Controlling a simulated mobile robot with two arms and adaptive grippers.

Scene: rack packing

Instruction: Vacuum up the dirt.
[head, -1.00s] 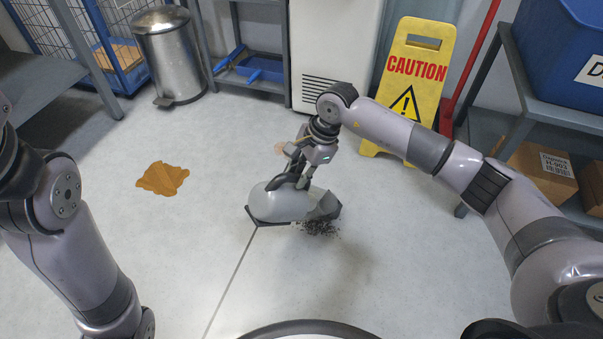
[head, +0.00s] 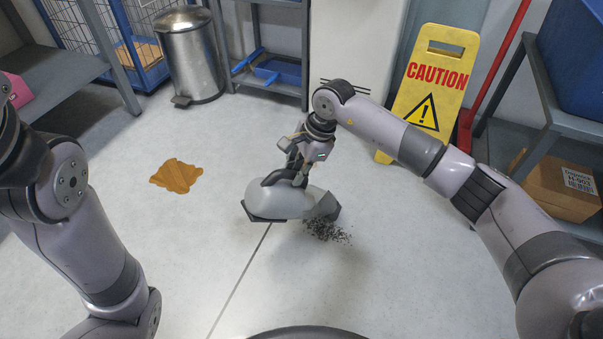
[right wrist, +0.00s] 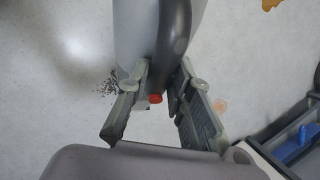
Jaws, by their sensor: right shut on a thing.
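A grey handheld vacuum (head: 278,202) with a dark handle is low over the floor in the head view. My right gripper (head: 288,176) is shut on its handle. The wrist view shows the two fingers (right wrist: 158,88) on either side of the dark handle (right wrist: 176,45), near a red button. The dirt (head: 328,231) is a scatter of dark crumbs on the floor, just in front of the vacuum's dark nozzle at its right end. It also shows left of the vacuum in the wrist view (right wrist: 108,86). The nozzle may cover some crumbs. My left arm shows, but not its gripper.
A brown stain (head: 177,176) lies on the floor to the left. A yellow caution sign (head: 431,92) stands at the back right, beside shelving with a cardboard box (head: 556,190). A metal bin (head: 189,58) and a rack stand at the back.

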